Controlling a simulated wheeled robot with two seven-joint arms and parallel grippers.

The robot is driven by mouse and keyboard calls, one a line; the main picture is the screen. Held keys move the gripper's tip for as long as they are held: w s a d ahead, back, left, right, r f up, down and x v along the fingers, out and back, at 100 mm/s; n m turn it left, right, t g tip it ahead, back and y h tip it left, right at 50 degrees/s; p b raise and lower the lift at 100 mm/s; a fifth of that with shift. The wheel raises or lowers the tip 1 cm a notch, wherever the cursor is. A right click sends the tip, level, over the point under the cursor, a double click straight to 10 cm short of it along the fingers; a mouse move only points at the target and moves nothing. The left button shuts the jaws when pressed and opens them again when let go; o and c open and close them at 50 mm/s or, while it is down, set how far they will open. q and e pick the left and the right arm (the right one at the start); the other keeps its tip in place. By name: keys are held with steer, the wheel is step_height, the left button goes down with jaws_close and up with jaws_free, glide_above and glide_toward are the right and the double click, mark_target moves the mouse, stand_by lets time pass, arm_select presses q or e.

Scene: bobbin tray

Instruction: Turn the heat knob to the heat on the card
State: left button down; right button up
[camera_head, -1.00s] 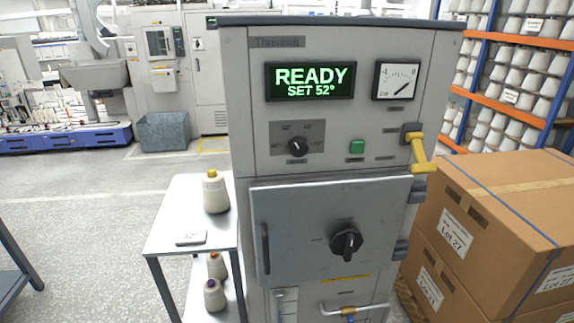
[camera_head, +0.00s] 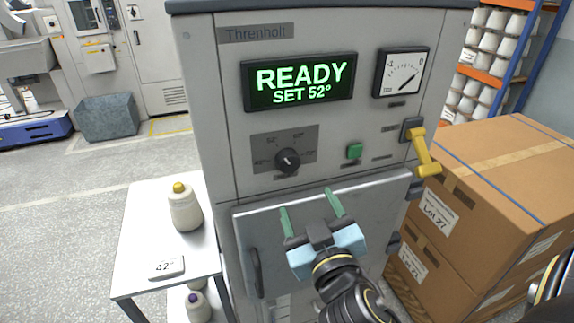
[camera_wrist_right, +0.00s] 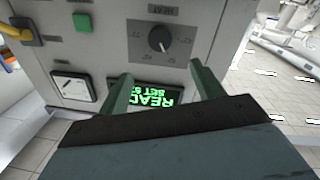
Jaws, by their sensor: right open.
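The black heat knob (camera_head: 287,160) sits on a grey plate on the machine front; it also shows in the right wrist view (camera_wrist_right: 160,39). The display (camera_head: 299,80) above it reads READY, SET 52°. The card (camera_head: 166,267) lies on the white side table and reads 42°. My right gripper (camera_head: 310,200) is open and empty, its green fingers in front of the machine door, below and right of the knob, apart from it. In the right wrist view its fingers (camera_wrist_right: 158,82) flank the display. My left gripper is not in view.
A green button (camera_head: 354,151) and a yellow lever (camera_head: 424,153) are right of the knob. A yarn cone (camera_head: 185,208) stands on the side table (camera_head: 135,225). Cardboard boxes (camera_head: 500,170) stand at the right.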

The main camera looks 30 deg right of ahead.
steer(key=b, duration=0.4)
glide_toward(289, 164)
steer(key=w, duration=0.1)
steer(key=x, duration=0.7)
steer(key=shift+w+d, duration=0.25)
steer(key=shift+w, duration=0.1)
steer(key=c, duration=1)
